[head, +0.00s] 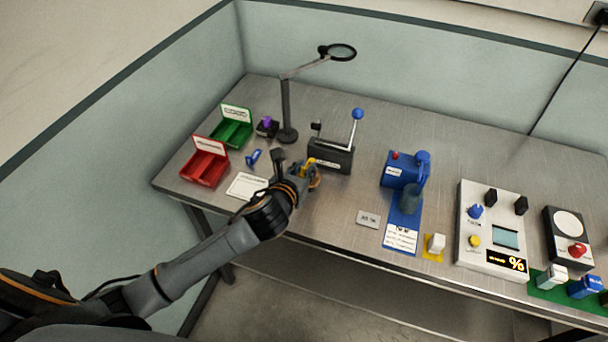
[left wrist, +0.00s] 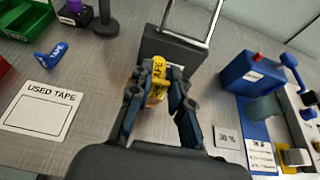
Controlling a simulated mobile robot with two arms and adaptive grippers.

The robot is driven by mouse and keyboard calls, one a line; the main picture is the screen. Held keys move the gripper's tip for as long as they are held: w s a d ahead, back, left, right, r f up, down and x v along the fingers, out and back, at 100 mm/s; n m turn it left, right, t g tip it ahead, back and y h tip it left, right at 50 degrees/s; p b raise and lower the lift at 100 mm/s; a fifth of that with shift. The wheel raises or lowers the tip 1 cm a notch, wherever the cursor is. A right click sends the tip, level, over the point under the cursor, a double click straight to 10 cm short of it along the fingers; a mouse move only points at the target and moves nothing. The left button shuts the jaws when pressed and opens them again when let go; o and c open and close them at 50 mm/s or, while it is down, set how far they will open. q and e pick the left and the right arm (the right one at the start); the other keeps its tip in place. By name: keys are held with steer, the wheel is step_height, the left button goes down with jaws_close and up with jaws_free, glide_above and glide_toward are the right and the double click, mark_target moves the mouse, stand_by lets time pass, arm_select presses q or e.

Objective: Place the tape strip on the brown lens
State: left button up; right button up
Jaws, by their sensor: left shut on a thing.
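My left gripper (head: 310,178) is shut on a small yellow piece with dark lettering, the tape strip (left wrist: 157,80), in front of the dark device with a lever (head: 330,156). In the left wrist view my left gripper (left wrist: 155,88) has a finger on each side of the strip. An orange-brown patch shows just beside the fingers, but I cannot tell whether it is the brown lens. A blue piece of tape (head: 253,157) lies apart, near the "USED TAPE" card (head: 247,186). My right gripper is not in view.
Red (head: 206,166) and green (head: 232,130) bins stand at the left. A magnifier lamp (head: 287,120) stands behind. A blue machine (head: 402,171), a small grey plate (head: 368,219) and a white meter panel (head: 490,232) are to the right. Bare metal table lies between them.

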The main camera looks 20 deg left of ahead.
arm_select(q)
steer(key=shift+w+a+f, duration=0.1)
steer(key=shift+w+f, duration=0.15)
steer(key=shift+w+a+f, duration=0.15)
steer(key=shift+w+f, duration=0.05)
steer(key=shift+f, duration=0.1)
step_height(320, 180, down, 2)
steer(key=shift+f, duration=0.2)
steer(key=shift+f+p, duration=0.3)
steer(key=shift+f, duration=0.1)
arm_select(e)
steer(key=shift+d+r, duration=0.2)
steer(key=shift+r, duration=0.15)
arm_select(q)
steer(key=shift+f, duration=0.1)
steer(key=o, duration=0.8)
